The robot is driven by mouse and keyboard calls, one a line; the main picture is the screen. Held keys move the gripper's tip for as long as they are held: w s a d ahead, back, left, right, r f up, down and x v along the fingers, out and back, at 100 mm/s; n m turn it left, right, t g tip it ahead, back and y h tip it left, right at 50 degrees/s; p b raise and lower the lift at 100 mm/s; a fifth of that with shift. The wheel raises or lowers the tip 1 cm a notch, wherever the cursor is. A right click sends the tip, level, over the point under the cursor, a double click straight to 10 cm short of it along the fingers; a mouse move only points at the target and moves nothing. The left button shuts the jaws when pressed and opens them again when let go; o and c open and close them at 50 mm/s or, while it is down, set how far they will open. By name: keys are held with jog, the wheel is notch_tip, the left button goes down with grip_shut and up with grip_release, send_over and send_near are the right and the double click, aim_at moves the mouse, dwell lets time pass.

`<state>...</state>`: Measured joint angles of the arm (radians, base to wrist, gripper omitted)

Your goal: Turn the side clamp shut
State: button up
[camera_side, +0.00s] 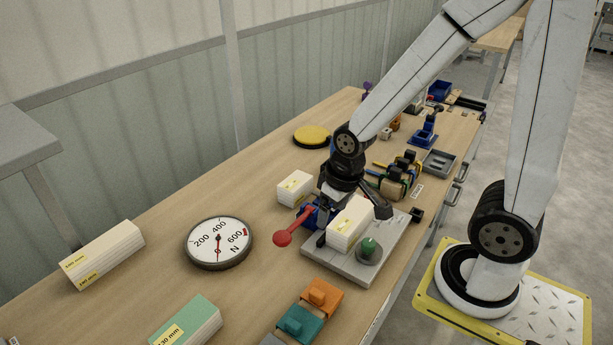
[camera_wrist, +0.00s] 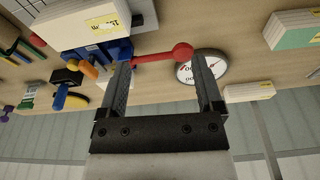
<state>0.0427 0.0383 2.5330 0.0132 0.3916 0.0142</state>
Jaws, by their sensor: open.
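The side clamp has a blue body (camera_side: 312,213) and a red lever with a round red knob (camera_side: 283,238), pointing left and toward the front of the side view. A white block with a yellow label (camera_side: 347,226) sits on the grey fixture plate (camera_side: 318,264) beside the clamp. My gripper (camera_side: 350,224) is open, above the clamp and block, partly hiding the blue body. In the wrist view, the red lever (camera_wrist: 155,57) lies across the gap between my open fingers (camera_wrist: 160,66), its knob by the right fingertip. Contact cannot be told.
A round force dial (camera_side: 218,242) is to the left. Another white block (camera_side: 294,188) stands behind the clamp. Orange (camera_side: 323,294) and teal (camera_side: 299,322) pieces lie in front.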

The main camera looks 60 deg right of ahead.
aim_at(369, 241)
jog(key=s+d+f+m+g+y, duration=0.3)
jog(key=d+f+m+g, duration=0.2)
jog(key=d+m, duration=0.3)
jog(key=shift+d+f, duration=0.25)
jog(key=shift+d, duration=0.9)
jog(key=shift+s+f, duration=0.15)
jog(key=shift+x, duration=3.75)
jog(key=shift+a, duration=0.1)
grip_shut()
